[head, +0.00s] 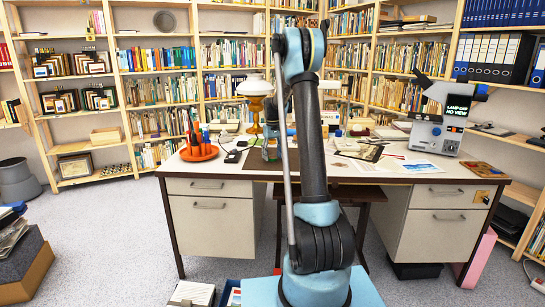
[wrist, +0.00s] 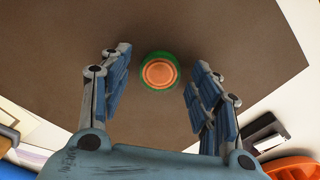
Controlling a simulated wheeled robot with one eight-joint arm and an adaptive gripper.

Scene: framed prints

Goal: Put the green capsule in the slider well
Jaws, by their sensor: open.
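A round green thing with an orange centre (wrist: 158,71), likely the green capsule seen end-on, sits on the brown desk mat (wrist: 225,35) in the wrist view. My gripper (wrist: 163,62) is open, with a blue finger on each side of it in the picture. The fingers look apart from it, and nothing is held. In the head view my gripper (head: 270,151) is low over the left-middle of the desk, partly behind my arm. The capsule cannot be made out there. I cannot identify the slider well in either view.
The desk (head: 420,176) carries an orange tray (head: 199,153) with upright items, an orange-based lamp (head: 255,110), papers, a microscope (head: 437,120) and a wooden piece (head: 484,168). In the wrist view a black item (wrist: 262,138) and the orange tray (wrist: 293,168) lie at lower right.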

